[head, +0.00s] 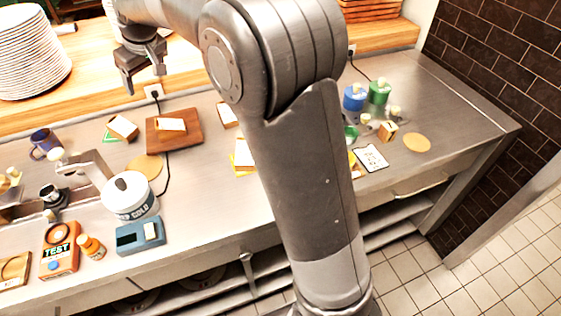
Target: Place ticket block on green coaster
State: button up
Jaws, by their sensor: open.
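My gripper (143,80) hangs at the upper left of the head view, open and empty, above the back of the steel counter. Several small brown-and-white blocks lie below it, and I cannot tell which is the ticket block. One block (123,127) lies tilted with a flat green piece (109,138), perhaps the green coaster, showing beside its lower edge. A second block (171,125) lies on a brown board (188,137). A third block (228,115) and a fourth block (243,156), over something yellow, are partly hidden by my arm.
A white tub (129,200), a blue scale (140,237), an orange TEST box (60,255) and an orange bottle (91,247) stand at front left. Plates (33,52) are stacked at back left. Blue (354,96) and green (379,92) containers stand right. My arm hides the middle.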

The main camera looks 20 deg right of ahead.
jog(key=s+d+r+m, duration=0.2)
jog(key=s+d+r, duration=0.2)
jog(key=s+d, duration=0.45)
jog(key=s+d+f+m, duration=0.1)
jog(key=s+d, duration=0.3)
jog(key=s, duration=0.5)
jog(key=s+d+f+m+t+h, duration=0.1)
jog(key=s+d+f+m, duration=0.1)
jog(key=s, duration=0.7)
jog(key=s+d+f+m+h, duration=0.1)
jog(key=s+d+f+m, duration=0.1)
jog(key=s+d+f, duration=0.2)
jog(key=s+d, duration=0.3)
jog(key=s, duration=0.2)
jog(key=shift+s+t, duration=0.3)
jog(key=shift+s, duration=0.05)
